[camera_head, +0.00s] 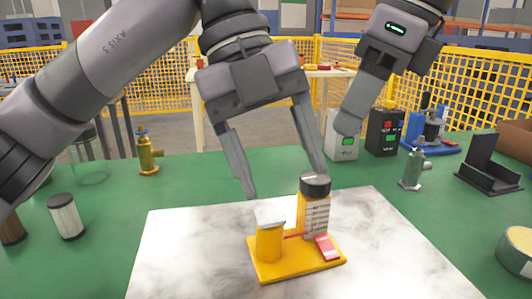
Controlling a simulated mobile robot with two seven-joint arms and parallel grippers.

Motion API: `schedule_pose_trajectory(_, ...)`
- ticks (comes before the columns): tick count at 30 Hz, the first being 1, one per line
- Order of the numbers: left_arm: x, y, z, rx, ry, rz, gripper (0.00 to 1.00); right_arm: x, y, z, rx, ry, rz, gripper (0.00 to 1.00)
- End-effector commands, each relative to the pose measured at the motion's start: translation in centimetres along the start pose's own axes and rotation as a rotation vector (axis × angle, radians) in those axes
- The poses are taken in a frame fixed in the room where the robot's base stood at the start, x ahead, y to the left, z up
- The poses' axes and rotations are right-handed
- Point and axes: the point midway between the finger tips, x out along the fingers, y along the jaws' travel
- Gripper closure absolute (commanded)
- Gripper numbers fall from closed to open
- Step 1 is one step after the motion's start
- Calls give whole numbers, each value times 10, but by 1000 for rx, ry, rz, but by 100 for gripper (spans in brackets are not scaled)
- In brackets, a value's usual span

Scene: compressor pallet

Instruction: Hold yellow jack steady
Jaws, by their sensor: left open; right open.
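The yellow jack (270,245) stands upright on a white marbled board (180,240). It has a flat yellow base, a short yellow cylinder with a pale top, a taller ribbed silver column with a dark cap, and a red piece at the front right. My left gripper (284,184) is open and empty above the jack, fingers pointing down. Its right fingertip is at the dark cap in the picture; I cannot tell whether they touch. Its left fingertip is above and left of the short cylinder. My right gripper (346,124) is open, farther back right, seen nearly edge-on.
A brass valve (148,155) and a white filter (66,217) stand on the green table (110,190) at left. Behind right are two switch boxes (383,132), a blue-based device (432,132), a grey-green fitting (412,170) and a black bracket (487,168). The board's left part is bare.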

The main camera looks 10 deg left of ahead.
Motion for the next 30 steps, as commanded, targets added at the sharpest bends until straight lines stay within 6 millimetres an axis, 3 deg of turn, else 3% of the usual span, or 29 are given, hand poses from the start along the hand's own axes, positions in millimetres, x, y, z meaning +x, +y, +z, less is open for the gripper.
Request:
schedule_pose_trajectory(3,20,6,22,-63,-143,148,32,0,0,0,0,0,0,57)
schedule_pose_trajectory(9,32,14,41,-123,-278,273,32,0,0,0,0,0,0,57)
schedule_pose_trajectory(14,43,20,48,-132,-298,293,32,0,0,0,0,0,0,57)
schedule_pose_trajectory(24,87,34,60,-131,-295,289,32,0,0,0,0,0,0,57)
schedule_pose_trajectory(30,97,37,63,-131,-295,288,32,0,0,0,0,0,0,57)
